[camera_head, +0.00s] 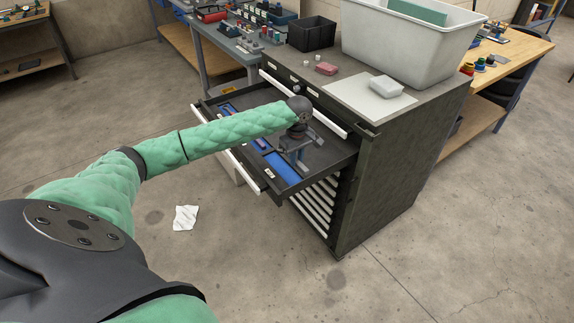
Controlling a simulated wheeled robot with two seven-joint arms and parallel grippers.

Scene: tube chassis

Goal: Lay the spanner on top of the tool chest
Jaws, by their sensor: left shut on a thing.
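The dark tool chest (385,190) stands in the middle with an upper drawer (335,160) pulled open toward the left. My left gripper (296,164) points down into this drawer, over its front right part. It is shut on a small grey thing that looks like the spanner, but the fingers hide most of it and its shape is not clear. I cannot tell whether it still touches the drawer floor. The chest top (335,80) lies behind and above the gripper. My right gripper is not in view.
On the chest top are a large grey bin (400,45), a black box (311,34), a pink block (326,69) and a white block (386,86) on a pale sheet (358,98). Blue inserts (281,168) lie in the drawer. Bare top shows near the front edge.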

